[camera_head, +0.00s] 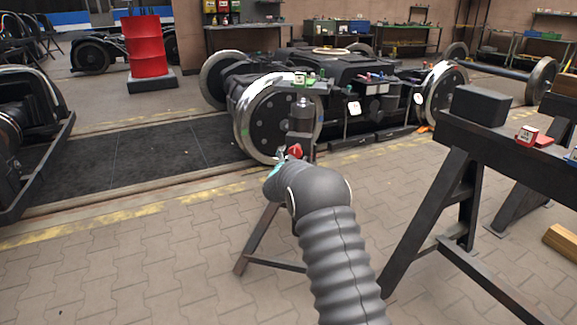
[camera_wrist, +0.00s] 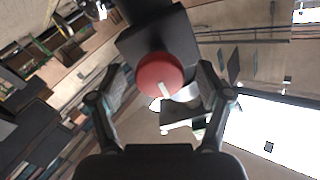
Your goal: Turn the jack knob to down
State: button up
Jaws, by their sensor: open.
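The jack knob (camera_wrist: 160,74) is a round red knob with a white mark on its lower right edge in the wrist view. It sits on a dark block (camera_wrist: 158,35) of the jack. In the head view the red knob (camera_head: 296,150) shows just past the end of my arm, on the dark upright jack (camera_head: 302,118). My gripper (camera_wrist: 161,82) is open, with one finger on each side of the knob. Gaps show between the fingers and the knob. In the head view my arm hides most of the gripper and the jack's lower part.
A tram bogie (camera_head: 340,75) with large wheels stands behind the jack. A dark trestle bench (camera_head: 500,138) with a small red item (camera_head: 527,135) stands at the right. A red drum (camera_head: 146,46) is at the back left. Paved floor at the left front is clear.

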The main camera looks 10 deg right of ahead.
jog(key=v, duration=1)
jog(key=shift+s, duration=0.2)
jog(key=shift+f, duration=0.15)
